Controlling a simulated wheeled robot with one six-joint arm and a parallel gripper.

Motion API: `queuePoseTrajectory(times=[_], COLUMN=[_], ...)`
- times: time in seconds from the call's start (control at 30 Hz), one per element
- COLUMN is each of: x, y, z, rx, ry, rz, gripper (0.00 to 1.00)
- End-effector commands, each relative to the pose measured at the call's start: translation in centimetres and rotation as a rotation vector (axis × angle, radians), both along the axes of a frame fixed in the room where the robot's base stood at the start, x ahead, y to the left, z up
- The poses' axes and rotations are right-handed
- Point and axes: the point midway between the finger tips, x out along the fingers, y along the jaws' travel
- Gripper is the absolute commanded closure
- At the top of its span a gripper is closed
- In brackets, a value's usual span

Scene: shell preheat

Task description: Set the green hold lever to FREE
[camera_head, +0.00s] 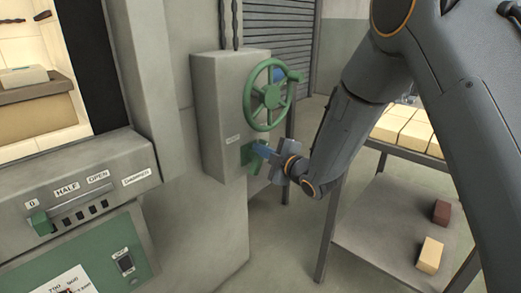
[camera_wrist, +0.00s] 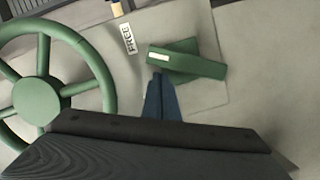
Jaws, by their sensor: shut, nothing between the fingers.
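The green hold lever (camera_wrist: 195,63) lies across its green square base in the wrist view. A white mark is on its left end, which lies near the FREE label (camera_wrist: 128,38). In the head view the lever (camera_head: 255,167) shows partly behind my gripper, below the green handwheel. My gripper (camera_head: 259,150) is shut and empty. In the wrist view its blue fingertips (camera_wrist: 157,77) are just below the marked end of the lever. I cannot tell whether they touch it.
The green handwheel (camera_head: 270,95) is mounted on the grey box (camera_head: 211,110), just above my gripper. A shelf (camera_head: 372,232) with pale and dark blocks stands at the right. At the left is a panel (camera_head: 95,185) with a green slider marked 0, HALF and OPEN.

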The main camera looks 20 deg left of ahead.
Motion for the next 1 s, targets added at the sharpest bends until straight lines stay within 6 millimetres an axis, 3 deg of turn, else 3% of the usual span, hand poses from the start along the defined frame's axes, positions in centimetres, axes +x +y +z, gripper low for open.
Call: queuePoseTrajectory(times=[0.2, 0.3, 0.6, 1.0], x=[-1.8, -2.9, -6.5, -7.3], y=[0.3, -2.0, -5.9, -7.4], z=[2.2, 2.1, 2.7, 3.0], rx=[0.000, 0.000, 0.000, 0.001], ry=[-0.001, -0.001, 0.000, -0.002], rz=[-0.009, -0.013, -0.002, -0.003], gripper=[1.00, 1.00, 1.00, 1.00])
